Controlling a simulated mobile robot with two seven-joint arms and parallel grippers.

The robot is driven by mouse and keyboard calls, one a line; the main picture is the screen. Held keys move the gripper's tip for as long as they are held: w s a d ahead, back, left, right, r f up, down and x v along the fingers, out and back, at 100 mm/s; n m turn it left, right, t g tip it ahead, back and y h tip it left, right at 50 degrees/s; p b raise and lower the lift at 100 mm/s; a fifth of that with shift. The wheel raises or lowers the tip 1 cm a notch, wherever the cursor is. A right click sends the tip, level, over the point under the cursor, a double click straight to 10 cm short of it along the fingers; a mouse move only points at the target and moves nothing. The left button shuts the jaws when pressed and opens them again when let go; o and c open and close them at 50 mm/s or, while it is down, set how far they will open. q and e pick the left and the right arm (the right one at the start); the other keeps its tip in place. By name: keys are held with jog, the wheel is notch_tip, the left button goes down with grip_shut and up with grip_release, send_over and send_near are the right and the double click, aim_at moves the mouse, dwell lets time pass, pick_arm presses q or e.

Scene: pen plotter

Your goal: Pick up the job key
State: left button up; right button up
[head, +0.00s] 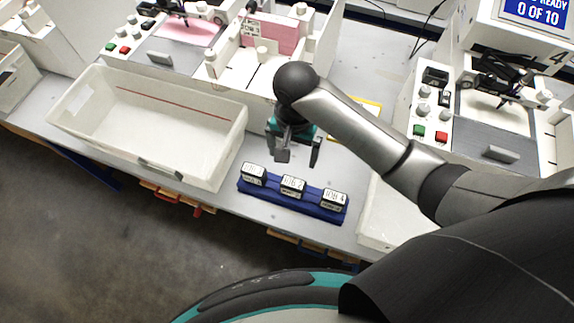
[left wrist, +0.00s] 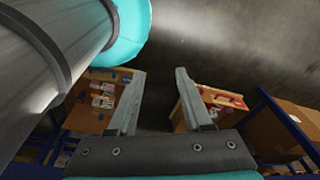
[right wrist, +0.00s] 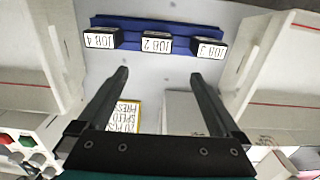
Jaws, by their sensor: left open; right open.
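Three dark job keys with white labels stand in a row on a blue rack (head: 300,205) at the table's front. In the head view the left key (head: 254,174) seems to read JOB 3, the middle key (head: 292,186) JOB 2 and the right key (head: 334,199) JOB 4. The right wrist view shows JOB 4 (right wrist: 102,39), JOB 2 (right wrist: 156,43) and JOB 3 (right wrist: 208,47). My right gripper (head: 299,157) is open and empty, behind the rack and apart from the keys. My left gripper (left wrist: 160,72) is open and empty, away from the table over the floor.
A large white bin (head: 150,125) stands left of the rack, and another white bin (head: 375,222) stands close on its right. A yellow-edged card (right wrist: 124,116) lies behind the rack. Plotter stations with buttons (head: 430,132) line the back. Bare grey table lies around the rack.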

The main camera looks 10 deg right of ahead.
jog(key=b, duration=0.1)
send_over(293, 182)
jog(key=f, duration=0.6)
jog(key=shift+w, duration=0.2)
notch_tip(293, 182, down, 3)
jog(key=shift+r+b, duration=0.1)
jog(key=shift+b, duration=0.3)
jog(key=shift+f, duration=0.85)
jog(key=f, duration=0.2)
jog(key=f+b, duration=0.1)
jog(key=shift+s+f, duration=0.3)
jog(key=shift+f, duration=0.45)
jog(key=shift+c, duration=0.5)
pick_arm(q)
jog(key=shift+g, duration=0.3)
jog(key=s+f, duration=0.1)
jog(key=s, duration=0.1)
jog(key=s+f, duration=0.2)
jog(key=shift+s+a+f, duration=0.15)
jog(key=shift+f, duration=0.05)
pick_arm(e)
jog(key=c, duration=1.1)
jog(key=shift+r, duration=0.15)
